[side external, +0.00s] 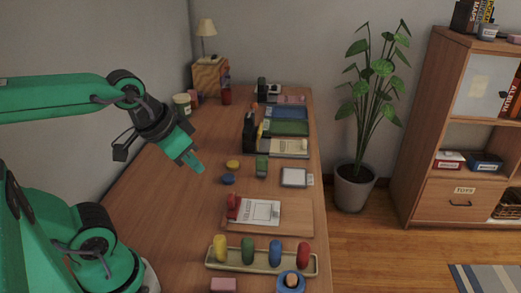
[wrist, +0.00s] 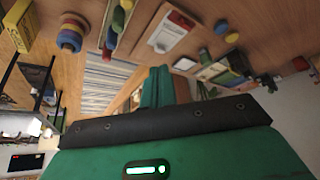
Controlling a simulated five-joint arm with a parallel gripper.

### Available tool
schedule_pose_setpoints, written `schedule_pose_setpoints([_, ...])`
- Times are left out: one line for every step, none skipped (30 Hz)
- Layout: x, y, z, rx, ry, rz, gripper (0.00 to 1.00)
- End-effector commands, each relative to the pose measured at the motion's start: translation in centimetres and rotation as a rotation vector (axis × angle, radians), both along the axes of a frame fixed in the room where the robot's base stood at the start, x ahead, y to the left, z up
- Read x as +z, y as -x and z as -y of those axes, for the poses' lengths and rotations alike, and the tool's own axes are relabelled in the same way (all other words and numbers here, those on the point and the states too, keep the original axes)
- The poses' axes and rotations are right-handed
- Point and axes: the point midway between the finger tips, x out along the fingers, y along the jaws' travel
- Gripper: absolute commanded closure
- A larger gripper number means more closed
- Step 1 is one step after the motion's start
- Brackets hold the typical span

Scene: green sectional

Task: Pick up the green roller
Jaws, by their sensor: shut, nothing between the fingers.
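The green one (side external: 247,251) stands between a yellow peg (side external: 219,248) and a blue peg (side external: 275,252); a red peg (side external: 303,255) is at the right end. It is the likely green roller. My gripper (side external: 197,167) is in the air above the table, behind and left of the tray, well apart from it. In the wrist view my gripper (wrist: 158,87) shows its green fingers together, with nothing between them. The tray is partly cut off at the top there.
Yellow and blue small pieces (side external: 230,171) lie near my gripper. The table's left part is clear.

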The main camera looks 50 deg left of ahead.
Motion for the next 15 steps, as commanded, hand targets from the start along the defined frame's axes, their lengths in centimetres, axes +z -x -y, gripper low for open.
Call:
schedule_pose_setpoints([0.0,0.0,0.0,0.0,0.0,0.0,1.0])
schedule_pose_setpoints([0.0,0.0,0.0,0.0,0.0,0.0,0.96])
schedule_pose_setpoints([0.0,0.0,0.0,0.0,0.0,0.0,0.88])
schedule_pose_setpoints([0.0,0.0,0.0,0.0,0.0,0.0,0.82])
schedule_pose_setpoints([0.0,0.0,0.0,0.0,0.0,0.0,0.76])
schedule_pose_setpoints([0.0,0.0,0.0,0.0,0.0,0.0,0.69])
schedule_pose_setpoints([0.0,0.0,0.0,0.0,0.0,0.0,0.63])
schedule_pose_setpoints([0.0,0.0,0.0,0.0,0.0,0.0,0.57])
schedule_pose_setpoints([0.0,0.0,0.0,0.0,0.0,0.0,0.49])
schedule_pose_setpoints([0.0,0.0,0.0,0.0,0.0,0.0,0.43])
schedule_pose_setpoints([0.0,0.0,0.0,0.0,0.0,0.0,0.37])
schedule_pose_setpoints([0.0,0.0,0.0,0.0,0.0,0.0,0.36])
schedule_pose_setpoints([0.0,0.0,0.0,0.0,0.0,0.0,0.36])
schedule_pose_setpoints([0.0,0.0,0.0,0.0,0.0,0.0,0.36])
schedule_pose_setpoints([0.0,0.0,0.0,0.0,0.0,0.0,0.36])
